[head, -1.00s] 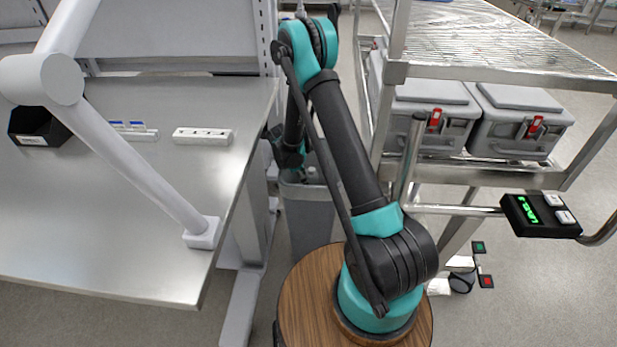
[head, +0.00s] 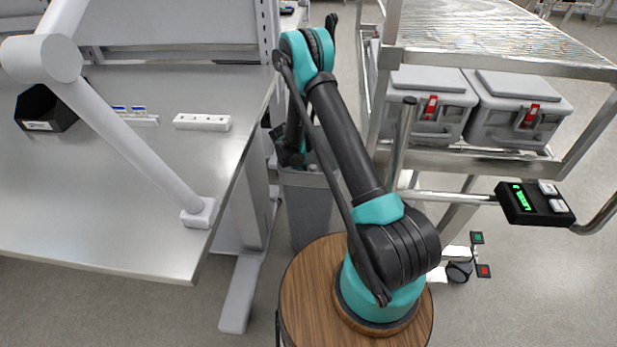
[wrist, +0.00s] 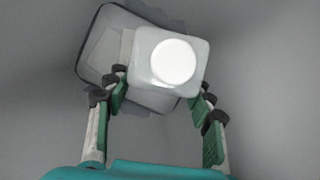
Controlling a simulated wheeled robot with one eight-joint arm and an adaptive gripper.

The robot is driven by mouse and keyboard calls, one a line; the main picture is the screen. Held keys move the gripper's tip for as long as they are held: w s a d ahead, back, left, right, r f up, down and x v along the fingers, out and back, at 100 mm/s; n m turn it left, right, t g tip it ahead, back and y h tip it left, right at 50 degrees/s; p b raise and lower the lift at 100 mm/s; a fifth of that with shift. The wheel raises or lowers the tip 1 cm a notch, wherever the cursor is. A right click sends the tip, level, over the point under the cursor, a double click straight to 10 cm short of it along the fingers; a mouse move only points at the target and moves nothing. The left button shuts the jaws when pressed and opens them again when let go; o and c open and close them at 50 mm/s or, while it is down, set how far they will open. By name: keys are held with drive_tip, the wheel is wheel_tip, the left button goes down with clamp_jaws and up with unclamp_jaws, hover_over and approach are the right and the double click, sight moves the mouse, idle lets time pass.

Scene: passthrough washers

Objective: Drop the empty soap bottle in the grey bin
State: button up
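The soap bottle (wrist: 145,71) is a pale, translucent block with a bright white round end facing the camera. It shows in the wrist view just beyond my gripper (wrist: 160,88). My gripper's green-padded fingers are spread on either side, with a gap at the right; any contact on the left is unclear. The grey bin (head: 308,205) stands on the floor between the bench and the cart. In the head view my gripper (head: 292,158) is at the bin's mouth and its fingertips are hidden. The bottle cannot be made out clearly there.
A wire cart (head: 500,55) with grey lidded boxes (head: 425,105) is close on the right. The wrist view's surroundings are plain grey.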

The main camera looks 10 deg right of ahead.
drive_tip(key=o, duration=0.5)
drive_tip(key=shift+w+a+f, duration=0.2)
drive_tip(key=shift+a, duration=0.45)
drive_tip(key=shift+r, duration=0.1)
drive_tip(key=v, duration=0.7)
drive_tip(key=shift+s+d+r, duration=0.15)
drive_tip(key=shift+d+r, duration=0.15)
drive_tip(key=shift+d, duration=0.25)
drive_tip(key=shift+s+r, duration=0.1)
drive_tip(key=shift+r, duration=0.05)
